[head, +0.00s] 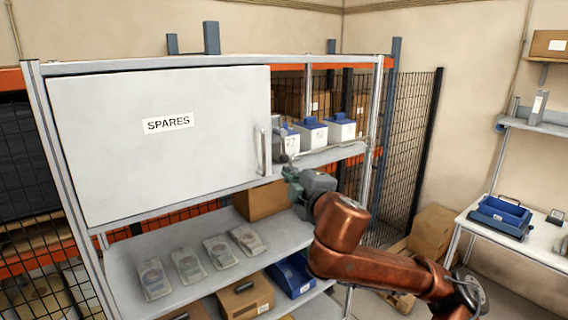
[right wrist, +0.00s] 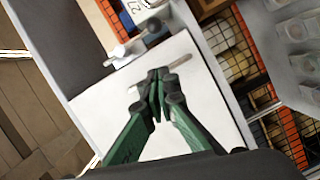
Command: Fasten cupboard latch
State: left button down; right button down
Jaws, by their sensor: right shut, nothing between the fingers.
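The white cupboard door (head: 160,140) with a SPARES label (head: 168,123) fills the left of the shelf unit in the head view. It looks closed or nearly so. An upright handle (head: 264,150) stands at its right edge. Small metal latch hardware (head: 281,146) sits just right of the handle. In the right wrist view a metal fitting (right wrist: 118,52) and a thin rod (right wrist: 180,61) show beyond the fingers. My right gripper (head: 287,170) is just below the latch hardware; its green fingers (right wrist: 157,82) are shut and empty. Whether they touch anything is unclear. My left gripper is out of view.
Blue-lidded white boxes (head: 312,132) stand on the shelf right of the door. A cardboard box (head: 262,200) and several reel packs (head: 220,252) lie on the shelf below. A wire mesh panel (head: 405,150) and a side table (head: 535,240) stand to the right.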

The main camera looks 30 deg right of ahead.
jog(key=p, duration=0.4)
send_near(282, 159)
jog(key=w+a, duration=0.2)
jog(key=w, duration=0.3)
jog(key=shift+w+d+r+p, duration=0.1)
jog(key=shift+w+d+p, duration=0.4)
jog(key=shift+d, duration=0.2)
jog(key=shift+w+d, duration=0.25)
jog(key=shift+d, duration=0.5)
jog(key=shift+w+f, duration=0.15)
jog(key=shift+f, duration=0.1)
jog(key=shift+d+f, duration=0.1)
jog(key=shift+d+n, duration=0.1)
jog(key=shift+n, duration=0.2)
jog(key=shift+b, duration=0.3)
